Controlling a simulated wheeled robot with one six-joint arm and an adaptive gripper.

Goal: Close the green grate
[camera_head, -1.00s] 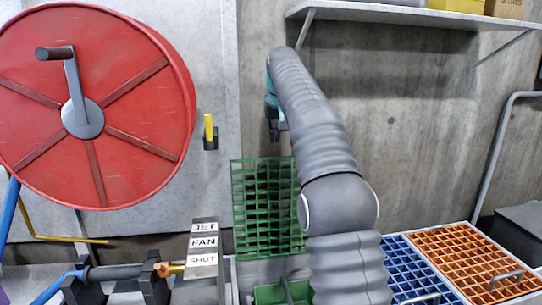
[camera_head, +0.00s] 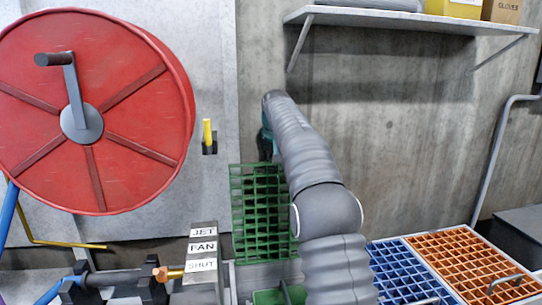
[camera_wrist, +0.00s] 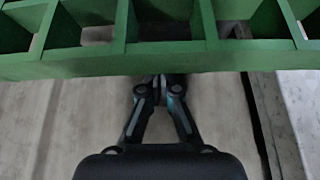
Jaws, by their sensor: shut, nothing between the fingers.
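The green grate (camera_head: 258,212) stands open, roughly upright, in the middle of the head view, behind the bin row. Its upper edge (camera_wrist: 150,60) crosses the top of the wrist view as a thick green bar with cells. My gripper (camera_head: 266,150) is at the grate's top edge in the head view, partly hidden by my arm. In the wrist view my gripper (camera_wrist: 160,82) is shut and empty, its fingertips reaching to the grate's edge bar and partly hidden there. I cannot tell whether they touch it.
A blue grate (camera_head: 405,272) and an orange grate (camera_head: 470,262) lie flat to the right. A red reel (camera_head: 95,105) hangs on the left. A yellow lever (camera_head: 208,135) is on the wall. A shelf (camera_head: 400,20) is above right. A sign block (camera_head: 203,248) stands left of the green grate.

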